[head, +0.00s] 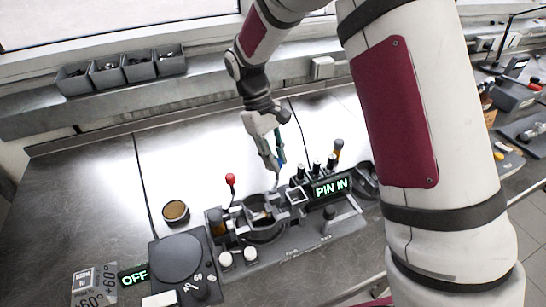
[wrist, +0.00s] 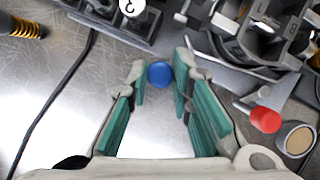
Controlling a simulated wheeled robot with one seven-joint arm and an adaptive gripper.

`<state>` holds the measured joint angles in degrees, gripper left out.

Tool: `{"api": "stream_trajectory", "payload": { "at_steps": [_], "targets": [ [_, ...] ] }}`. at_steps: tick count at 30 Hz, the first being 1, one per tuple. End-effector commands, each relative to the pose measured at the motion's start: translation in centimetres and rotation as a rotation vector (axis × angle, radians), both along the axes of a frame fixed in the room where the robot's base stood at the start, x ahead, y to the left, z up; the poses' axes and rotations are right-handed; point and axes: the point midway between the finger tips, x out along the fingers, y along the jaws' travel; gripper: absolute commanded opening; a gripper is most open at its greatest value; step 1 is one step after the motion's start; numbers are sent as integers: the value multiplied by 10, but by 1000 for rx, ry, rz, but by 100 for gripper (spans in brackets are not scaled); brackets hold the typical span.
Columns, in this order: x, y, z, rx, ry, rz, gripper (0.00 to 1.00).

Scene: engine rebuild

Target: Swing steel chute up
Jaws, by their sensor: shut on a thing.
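My gripper (wrist: 160,78) has its green-lined fingers on either side of a blue knob (wrist: 159,74), shut on it at the fingertips. In the head view my gripper (head: 275,167) points down at the back of the dark engine fixture (head: 290,235). A flat steel strip (wrist: 235,72), which looks like the steel chute, runs from beside the right fingertip along the fixture. Its join to the blue knob cannot be made out. In the head view the chute is hard to tell apart, behind my fingers and the fixture parts.
A red-knobbed lever (head: 230,180) stands left of my gripper; its red knob (wrist: 265,119) also shows in the wrist view. A round brass-coloured cup (head: 175,211) sits to the left. The bench behind is clear.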

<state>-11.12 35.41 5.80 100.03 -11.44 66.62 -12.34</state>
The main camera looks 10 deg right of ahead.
Motion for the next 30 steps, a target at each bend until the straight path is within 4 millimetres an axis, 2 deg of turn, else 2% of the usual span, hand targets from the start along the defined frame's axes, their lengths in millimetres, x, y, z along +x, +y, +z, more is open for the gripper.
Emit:
{"api": "stream_trajectory", "payload": {
  "at_steps": [18, 19, 21, 30],
  "targets": [
    [-1, -2, 0, -2, 2, -42, 0],
    [-1, -2, 0, -2, 2, -42, 25],
    [-1, -2, 0, -2, 3, -41, 40],
    [-1, -2, 0, 0, 1, -40, 40]
  ]
}}
